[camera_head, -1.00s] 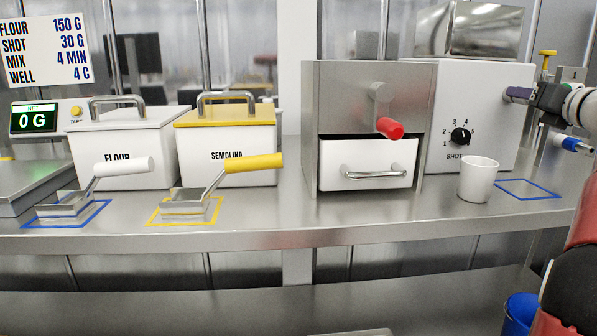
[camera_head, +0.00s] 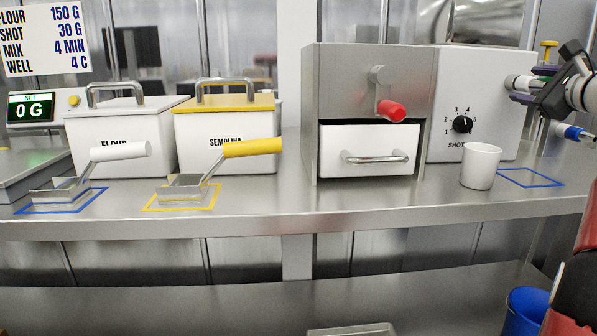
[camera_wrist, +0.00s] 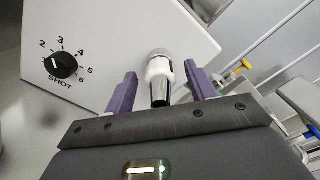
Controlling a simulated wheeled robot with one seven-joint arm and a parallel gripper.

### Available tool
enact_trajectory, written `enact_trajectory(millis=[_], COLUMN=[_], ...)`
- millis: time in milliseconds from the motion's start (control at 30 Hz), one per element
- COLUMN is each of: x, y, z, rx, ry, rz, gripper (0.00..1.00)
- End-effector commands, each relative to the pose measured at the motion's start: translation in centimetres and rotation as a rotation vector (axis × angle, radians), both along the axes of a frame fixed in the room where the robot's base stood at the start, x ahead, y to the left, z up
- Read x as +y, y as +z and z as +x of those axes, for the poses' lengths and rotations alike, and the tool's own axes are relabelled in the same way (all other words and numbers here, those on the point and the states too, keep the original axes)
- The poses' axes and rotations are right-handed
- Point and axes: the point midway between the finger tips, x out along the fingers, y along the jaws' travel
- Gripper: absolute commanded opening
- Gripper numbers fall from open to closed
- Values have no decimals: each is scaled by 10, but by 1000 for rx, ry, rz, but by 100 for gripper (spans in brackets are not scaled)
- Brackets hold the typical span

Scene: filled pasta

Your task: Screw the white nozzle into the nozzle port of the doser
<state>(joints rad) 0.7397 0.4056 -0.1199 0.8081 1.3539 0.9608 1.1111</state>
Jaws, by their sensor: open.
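The doser (camera_head: 475,110) is the white box with the SHOT dial, at the right of the bench; it also shows in the wrist view (camera_wrist: 120,40). A white and chrome nozzle piece (camera_wrist: 159,68) with a dark band stands out from the doser's side. In the head view it is a short pale stub (camera_head: 517,83) at the doser's right side. My gripper (camera_head: 532,84) is open beside the doser. In the wrist view its purple fingers (camera_wrist: 157,88) stand on either side of the nozzle, with gaps. The port opening itself is hidden, so I cannot tell how deep the nozzle sits.
A white cup (camera_head: 480,166) stands before the doser, left of an empty blue outline (camera_head: 530,177). A blue-tipped piece (camera_head: 574,132) is right of the doser, near a yellow knob (camera_head: 547,55). A steel unit with a red handle (camera_head: 391,110) stands to the left.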

Motion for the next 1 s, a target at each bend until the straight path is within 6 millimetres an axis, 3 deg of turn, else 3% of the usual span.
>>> enact_trajectory(millis=[500, 833, 1000], x=[0, 0, 0], y=[-1, -1, 0], z=[0, 0, 0], rx=[-70, -91, -94], ry=[0, 0, 0], rz=[-873, -1155, -1192], gripper=[55, 55, 55])
